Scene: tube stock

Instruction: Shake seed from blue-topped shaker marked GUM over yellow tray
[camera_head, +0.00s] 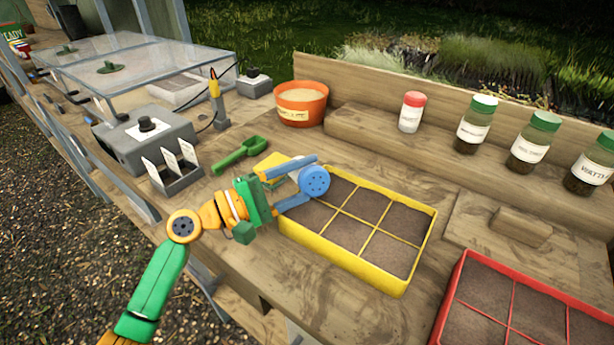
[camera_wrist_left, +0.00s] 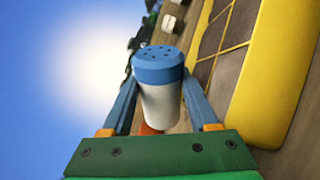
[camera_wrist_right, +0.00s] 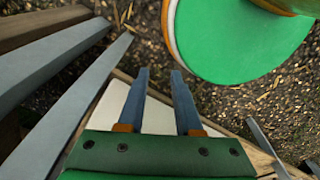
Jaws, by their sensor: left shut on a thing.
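The shaker is tipped over, above the back-left part of the yellow tray (camera_head: 345,264). The tray has soil in several compartments; its yellow rim also shows in the left wrist view (camera_wrist_left: 281,75). No falling seed is visible. My right gripper (camera_wrist_right: 157,75) is open and empty, and is outside the head view.
A red tray (camera_head: 452,300) stands at the right. A red-topped shaker (camera_head: 411,112) and several green-topped jars (camera_head: 475,124) stand on the back ledge. An orange pot (camera_head: 301,104), a green scoop (camera_head: 240,153) and a label holder (camera_head: 176,180) lie behind and left.

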